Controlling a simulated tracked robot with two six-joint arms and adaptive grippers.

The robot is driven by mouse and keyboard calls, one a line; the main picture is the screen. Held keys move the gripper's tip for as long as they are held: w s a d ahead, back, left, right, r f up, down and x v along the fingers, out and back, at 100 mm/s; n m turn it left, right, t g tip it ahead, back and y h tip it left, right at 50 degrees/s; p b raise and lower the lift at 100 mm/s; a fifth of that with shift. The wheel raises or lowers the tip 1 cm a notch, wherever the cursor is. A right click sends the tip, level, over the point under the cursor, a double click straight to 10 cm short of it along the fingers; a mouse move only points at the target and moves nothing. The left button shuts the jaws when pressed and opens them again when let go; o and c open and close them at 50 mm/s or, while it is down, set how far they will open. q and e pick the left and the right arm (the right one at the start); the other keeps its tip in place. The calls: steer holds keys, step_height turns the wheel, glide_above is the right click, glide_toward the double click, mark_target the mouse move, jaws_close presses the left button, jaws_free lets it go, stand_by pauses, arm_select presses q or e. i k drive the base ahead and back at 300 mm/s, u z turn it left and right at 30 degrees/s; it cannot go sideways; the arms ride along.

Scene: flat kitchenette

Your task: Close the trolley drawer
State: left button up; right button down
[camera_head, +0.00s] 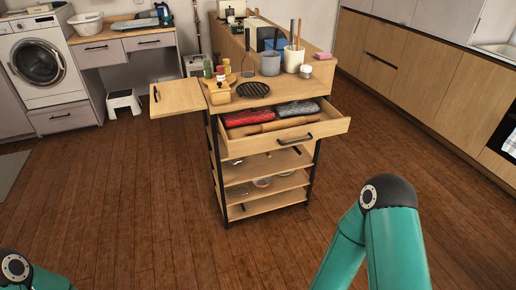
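The wooden trolley (283,95) stands in the middle of the head view, with a black metal frame and several lower shelves. Its top drawer (325,126) is pulled out toward the front right. The drawer has a black handle (296,139) on its front. Inside lie a red patterned item (247,117), a dark grey patterned item (297,108) and a wooden rolling pin (268,127). My teal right arm shows at the lower right and a bit of my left arm at the lower left, both apart from the trolley. Neither gripper shows in this view.
The trolley top holds bottles, a black round trivet (253,89), a grey pot (270,63) and a utensil holder (293,58). A side leaf (178,97) sticks out left. A white step stool (124,103) and washing machine (38,62) stand behind left. The wooden floor in front is clear.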

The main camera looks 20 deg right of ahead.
mark_target(331, 123)
steer(key=u, duration=0.1)
steer(key=i, duration=1)
steer(key=z, duration=0.1)
